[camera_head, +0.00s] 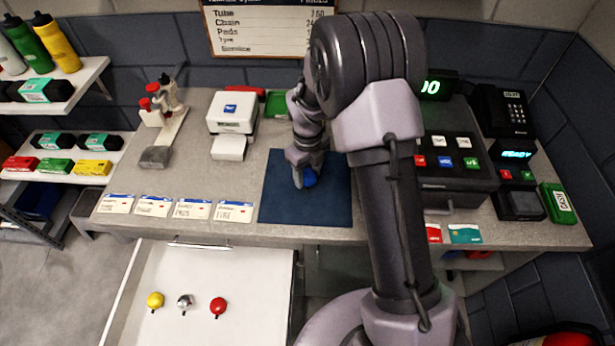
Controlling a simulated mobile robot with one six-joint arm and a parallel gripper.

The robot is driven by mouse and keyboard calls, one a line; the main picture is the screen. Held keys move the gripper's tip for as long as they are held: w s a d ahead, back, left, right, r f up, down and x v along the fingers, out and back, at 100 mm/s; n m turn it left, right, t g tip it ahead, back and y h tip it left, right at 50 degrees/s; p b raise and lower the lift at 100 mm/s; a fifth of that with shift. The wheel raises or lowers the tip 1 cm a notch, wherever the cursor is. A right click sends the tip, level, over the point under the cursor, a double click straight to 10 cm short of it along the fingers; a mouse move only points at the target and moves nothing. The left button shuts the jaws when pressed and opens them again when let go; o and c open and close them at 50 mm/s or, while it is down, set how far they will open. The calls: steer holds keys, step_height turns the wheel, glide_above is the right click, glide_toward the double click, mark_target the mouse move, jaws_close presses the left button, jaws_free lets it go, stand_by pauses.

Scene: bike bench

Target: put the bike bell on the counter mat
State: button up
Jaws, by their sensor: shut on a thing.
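The dark blue counter mat (330,205) lies on the grey counter, in the middle of the picture. My gripper (303,177) is low over the mat's upper part, pointing down. It is shut on a blue bike bell (310,177), partly hidden by the fingers. I cannot tell whether the bell touches the mat. Three other bells, a yellow bell (155,300), a silver bell (185,302) and a red bell (218,306), sit in a row on a white surface in front of the counter.
A card printer-like white box (232,112) and several price cards (152,206) are left of the mat. A dark cash register (452,160) and a card terminal (518,190) stand to the right. My arm covers the mat's right side.

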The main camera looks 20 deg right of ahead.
steer(key=shift+w+f, duration=0.1)
steer(key=shift+f, duration=0.55)
steer(key=shift+r, duration=0.1)
steer(key=o, duration=1.4)
steer(key=shift+c, duration=0.2)
